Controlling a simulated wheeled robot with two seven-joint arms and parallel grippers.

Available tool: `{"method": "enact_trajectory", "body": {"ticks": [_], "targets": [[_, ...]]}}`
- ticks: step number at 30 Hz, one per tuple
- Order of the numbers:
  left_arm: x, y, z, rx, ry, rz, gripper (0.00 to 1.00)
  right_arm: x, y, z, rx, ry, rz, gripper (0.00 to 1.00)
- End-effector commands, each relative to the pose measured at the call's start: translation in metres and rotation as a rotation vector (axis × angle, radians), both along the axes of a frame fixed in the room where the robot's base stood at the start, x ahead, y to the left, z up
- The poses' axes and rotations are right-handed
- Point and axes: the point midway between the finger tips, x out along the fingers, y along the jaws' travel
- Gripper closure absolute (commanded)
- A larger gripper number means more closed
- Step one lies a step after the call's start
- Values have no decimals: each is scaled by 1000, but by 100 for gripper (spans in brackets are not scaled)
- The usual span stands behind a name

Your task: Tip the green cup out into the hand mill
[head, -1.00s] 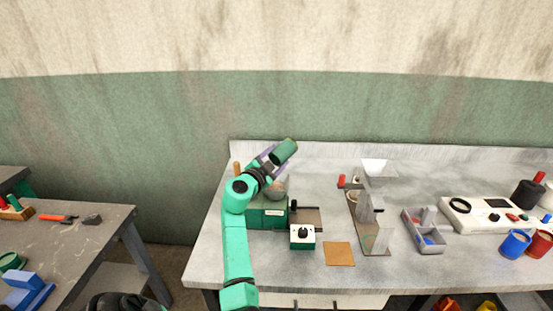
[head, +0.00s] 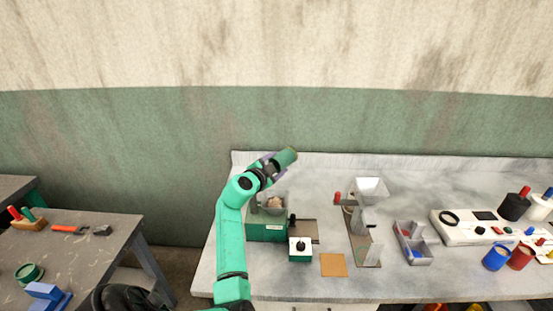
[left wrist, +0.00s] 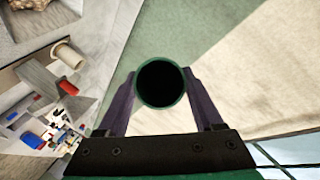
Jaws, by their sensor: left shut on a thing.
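My left gripper (head: 270,166) is shut on the green cup (head: 287,157). The cup is tilted well over, above and behind the green box with a grey hopper, which looks like the hand mill (head: 266,229). Brownish lumps (head: 274,203) show in its hopper. In the left wrist view the cup's round opening (left wrist: 160,84) is dark between the two fingers (left wrist: 161,100); I cannot make out any contents. Part of the hopper with brown lumps (left wrist: 30,5) shows at the upper left there. My right gripper is not in view.
A small white-topped box with a black knob (head: 300,249) and an orange-brown square (head: 333,265) lie in front.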

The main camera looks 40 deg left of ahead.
Motion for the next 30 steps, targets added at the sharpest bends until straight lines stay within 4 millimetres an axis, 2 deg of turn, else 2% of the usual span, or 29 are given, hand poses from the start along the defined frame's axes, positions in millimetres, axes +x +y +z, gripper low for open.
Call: {"method": "enact_trajectory", "body": {"ticks": [6,7,8,14,24,30], "targets": [[-1,4,6,35,327,9,96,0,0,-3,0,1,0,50],[-1,4,5,37,350,7,96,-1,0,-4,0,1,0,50],[0,4,6,38,369,5,100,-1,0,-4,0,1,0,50],[0,1,4,32,443,4,100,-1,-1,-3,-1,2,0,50],[0,3,14,58,909,12,100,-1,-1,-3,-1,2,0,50],[-1,2,14,67,1029,8,100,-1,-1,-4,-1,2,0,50]]}}
